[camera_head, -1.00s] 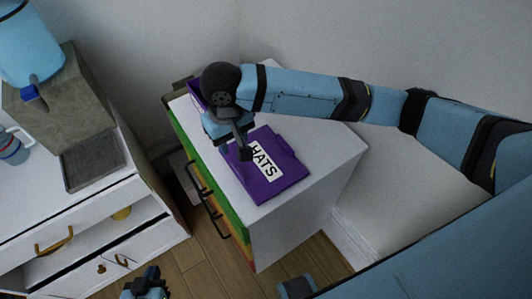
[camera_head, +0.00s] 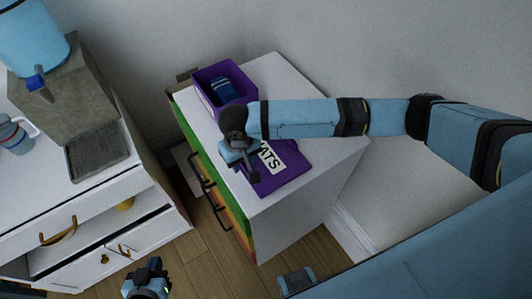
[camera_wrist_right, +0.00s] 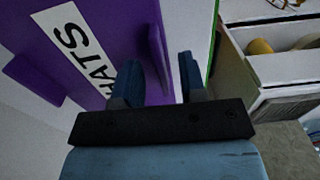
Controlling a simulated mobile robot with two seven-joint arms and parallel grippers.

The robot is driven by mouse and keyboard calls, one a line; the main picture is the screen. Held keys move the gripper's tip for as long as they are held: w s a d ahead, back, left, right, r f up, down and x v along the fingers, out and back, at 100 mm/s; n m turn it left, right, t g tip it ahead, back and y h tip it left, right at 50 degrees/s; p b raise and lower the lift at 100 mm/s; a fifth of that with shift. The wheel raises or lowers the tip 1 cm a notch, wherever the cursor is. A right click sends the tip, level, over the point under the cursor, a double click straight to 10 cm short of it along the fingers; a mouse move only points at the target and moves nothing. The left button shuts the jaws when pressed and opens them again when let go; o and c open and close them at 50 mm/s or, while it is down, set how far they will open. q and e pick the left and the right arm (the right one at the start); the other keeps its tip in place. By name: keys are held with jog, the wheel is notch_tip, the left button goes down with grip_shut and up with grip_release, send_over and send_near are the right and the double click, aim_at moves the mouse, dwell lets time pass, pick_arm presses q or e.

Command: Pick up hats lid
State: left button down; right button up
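The purple hats lid (camera_head: 283,182) lies flat on the white top of a small cabinet, its white HATS label partly hidden by my right arm. My right gripper (camera_head: 247,172) is over the lid's left edge. In the right wrist view, my right gripper (camera_wrist_right: 160,85) has its fingers apart, and a raised purple lip of the lid (camera_wrist_right: 108,25) shows between and beyond them. I cannot tell whether the fingers touch it. My left gripper (camera_head: 147,275) is low at the bottom of the head view, away from the lid; its opening is unclear.
An open purple box (camera_head: 203,79) with a blue striped item inside stands behind the lid on the cabinet top (camera_head: 285,80). The cabinet has coloured drawers with dark handles. A white sideboard (camera_head: 85,205) on the left holds a water dispenser (camera_head: 30,40) and a mug (camera_head: 14,138).

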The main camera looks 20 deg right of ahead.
jog(key=shift+f, duration=0.3)
grip_shut()
jog(key=shift+r, duration=0.1)
